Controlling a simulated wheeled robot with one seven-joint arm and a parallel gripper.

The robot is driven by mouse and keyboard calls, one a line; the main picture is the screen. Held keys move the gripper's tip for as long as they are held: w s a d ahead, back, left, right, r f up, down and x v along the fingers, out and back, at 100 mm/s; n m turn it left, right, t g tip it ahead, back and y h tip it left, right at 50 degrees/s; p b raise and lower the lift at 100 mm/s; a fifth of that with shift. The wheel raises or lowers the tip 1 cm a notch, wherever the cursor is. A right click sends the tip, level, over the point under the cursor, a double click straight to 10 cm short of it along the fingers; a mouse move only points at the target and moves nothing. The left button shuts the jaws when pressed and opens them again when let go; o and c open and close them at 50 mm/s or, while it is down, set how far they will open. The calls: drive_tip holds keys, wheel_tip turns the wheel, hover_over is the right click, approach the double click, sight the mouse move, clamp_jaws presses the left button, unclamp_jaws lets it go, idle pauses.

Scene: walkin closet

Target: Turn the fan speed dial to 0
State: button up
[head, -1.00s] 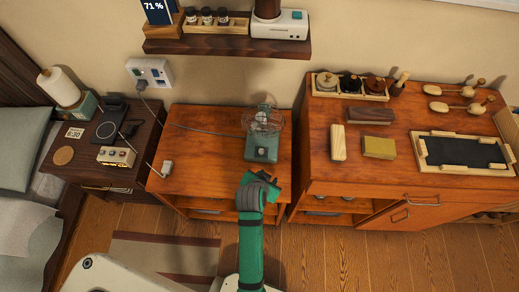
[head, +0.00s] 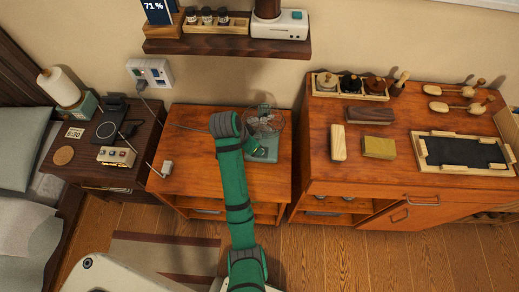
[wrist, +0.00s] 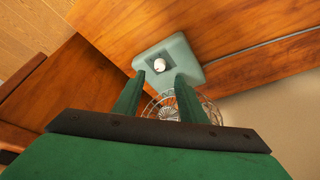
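The fan stands on the middle wooden cabinet in the head view, with its wire cage (head: 268,120) above a grey-green base (head: 264,155). In the wrist view the base (wrist: 188,48) shows a pale round speed dial (wrist: 159,65) on a dark patch. The dial's setting is too small to read. My gripper (wrist: 158,77) is open, its two green fingers apart and pointing at the base, with the dial appearing between and just beyond the tips. Contact with the dial cannot be told. In the head view my arm partly hides the fan's left side and the gripper.
The cabinet top (head: 190,180) is mostly clear, with a small white plug-like item (head: 167,168) at its left. A cable runs to the wall outlet (head: 150,72). A wall shelf (head: 225,46) hangs above. A taller cabinet (head: 318,150) stands close on the right.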

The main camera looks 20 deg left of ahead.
drive_tip(key=x, duration=0.7)
drive_tip(key=shift+w+f, duration=0.1)
drive_tip(key=shift+f, duration=0.2)
clamp_jaws()
